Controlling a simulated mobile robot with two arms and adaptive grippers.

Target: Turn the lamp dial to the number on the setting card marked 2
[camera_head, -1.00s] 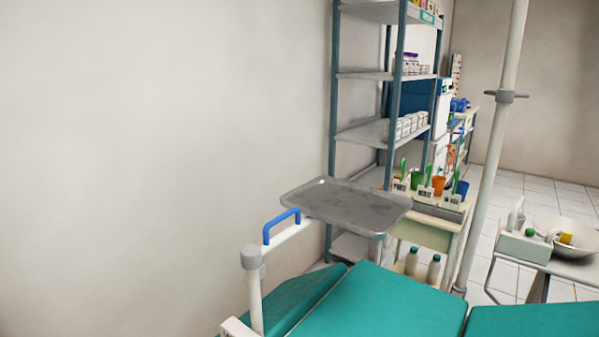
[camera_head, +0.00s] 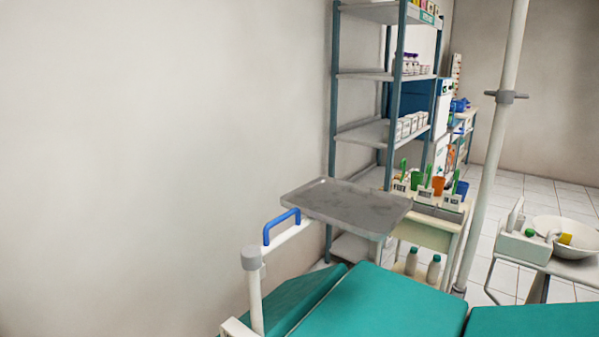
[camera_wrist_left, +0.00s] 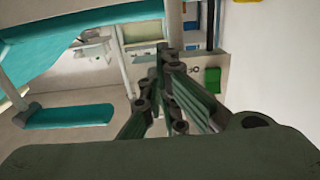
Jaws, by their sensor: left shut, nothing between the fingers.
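My left gripper (camera_wrist_left: 165,80) shows in the left wrist view, its fingers together and nothing between them. It is not in the head view. My right gripper is in neither view. I cannot make out the lamp dial or the setting card marked 2 in either view. A pale pole (camera_head: 492,150) with a grey collar stands right of centre in the head view; whether it carries the lamp cannot be seen.
A green dental chair (camera_head: 385,305) fills the front. A grey tray (camera_head: 345,205) on an arm with a blue handle (camera_head: 281,220) is above it. Behind are a shelf rack (camera_head: 375,133) and a cart (camera_head: 425,235). A basin (camera_head: 570,232) is at right.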

